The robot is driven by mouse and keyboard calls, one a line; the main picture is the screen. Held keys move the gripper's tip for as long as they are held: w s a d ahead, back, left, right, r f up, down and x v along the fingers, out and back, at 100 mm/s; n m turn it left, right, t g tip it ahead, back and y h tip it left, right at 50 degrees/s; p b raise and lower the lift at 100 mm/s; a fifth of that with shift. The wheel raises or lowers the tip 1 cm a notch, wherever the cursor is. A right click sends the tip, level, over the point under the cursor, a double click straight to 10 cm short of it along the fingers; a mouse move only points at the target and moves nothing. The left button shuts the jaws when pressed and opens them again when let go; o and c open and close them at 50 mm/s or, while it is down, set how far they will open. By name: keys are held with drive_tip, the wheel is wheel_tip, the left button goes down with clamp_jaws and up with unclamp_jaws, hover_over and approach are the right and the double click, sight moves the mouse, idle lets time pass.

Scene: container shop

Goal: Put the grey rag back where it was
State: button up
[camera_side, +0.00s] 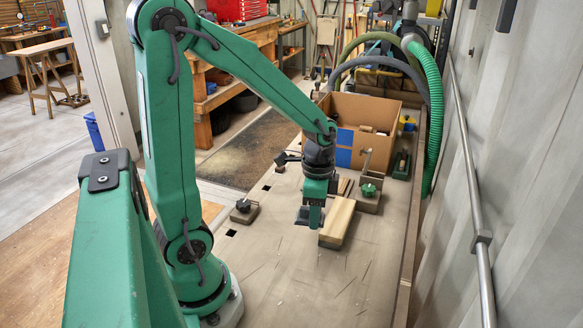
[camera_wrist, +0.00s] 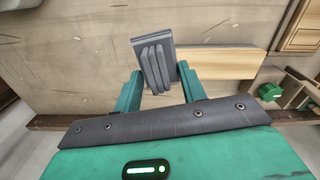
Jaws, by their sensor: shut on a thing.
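The grey rag (camera_wrist: 155,50) is a folded, ridged bundle between the fingers of my gripper (camera_wrist: 160,84) in the wrist view. My gripper is shut on it, and the rag sticks out past the fingertips. In the side view my gripper (camera_side: 315,214) points down over the bench, with a grey edge of the rag (camera_side: 302,217) showing at its left. I cannot tell whether the rag touches the bench top (camera_side: 290,270). Its lower side is hidden.
A pale wooden block (camera_side: 338,224) lies just right of my gripper. Behind it stand a clamp with a green knob (camera_side: 368,190) and an open cardboard box (camera_side: 372,108). The front of the bench is clear.

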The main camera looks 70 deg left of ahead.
drive_tip(key=s+d+n, duration=0.2)
drive_tip(key=s+d, duration=0.3)
drive_tip(key=s, duration=0.1)
drive_tip(key=shift+r, duration=0.25)
hover_over(284, 242)
wheel_tip(284, 242, down, 7)
drive_tip(key=shift+w, duration=0.1)
idle(0.4)
drive_tip(key=shift+f, duration=0.1)
drive_tip(key=shift+f, duration=1.9)
drive_tip(key=shift+f, duration=0.15)
